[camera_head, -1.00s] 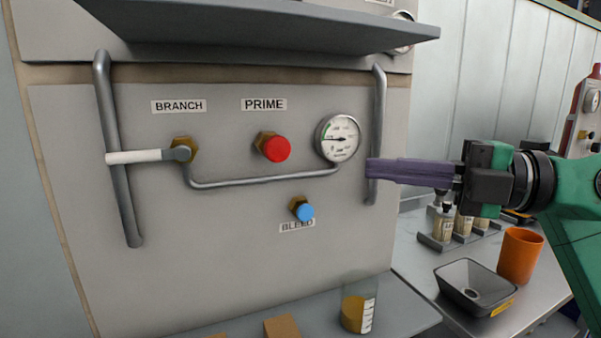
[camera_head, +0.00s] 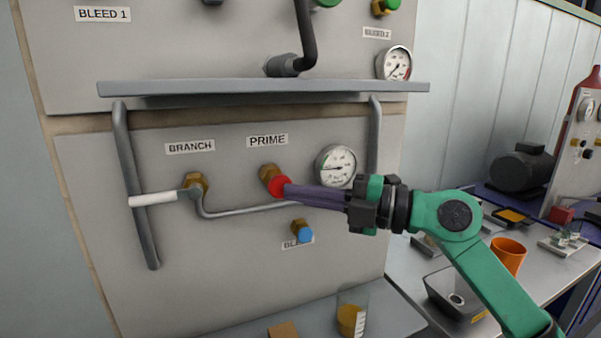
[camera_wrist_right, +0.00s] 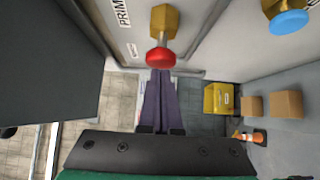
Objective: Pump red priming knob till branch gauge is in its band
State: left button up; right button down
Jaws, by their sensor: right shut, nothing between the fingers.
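The red priming knob (camera_head: 279,187) sticks out from its brass fitting under the PRIME label (camera_head: 267,140). My right gripper (camera_head: 290,191) is shut and empty, its purple fingertips at the knob's face. In the right wrist view the fingertips (camera_wrist_right: 160,72) also meet the near side of the red knob (camera_wrist_right: 160,57); whether they touch or stop just short I cannot tell. The branch gauge (camera_head: 336,167) is a round white dial right of the knob. Its needle points roughly left, and its band is too small to read. My left gripper is not in view.
A white-handled branch lever (camera_head: 153,199) lies at the left. A blue bleed knob (camera_head: 305,235) sits below the red one. A shelf (camera_head: 260,88) juts out above. A beaker of amber liquid (camera_head: 351,315) stands on the lower ledge. A vertical rail (camera_head: 375,130) is beside the gauge.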

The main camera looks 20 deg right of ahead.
jog(key=shift+w, duration=0.25)
jog(key=shift+s, duration=0.1)
jog(key=shift+w+r, duration=0.15)
jog(key=shift+w, duration=0.1)
jog(key=shift+w+a+p, duration=0.1)
jog(key=shift+w+p, duration=1.05)
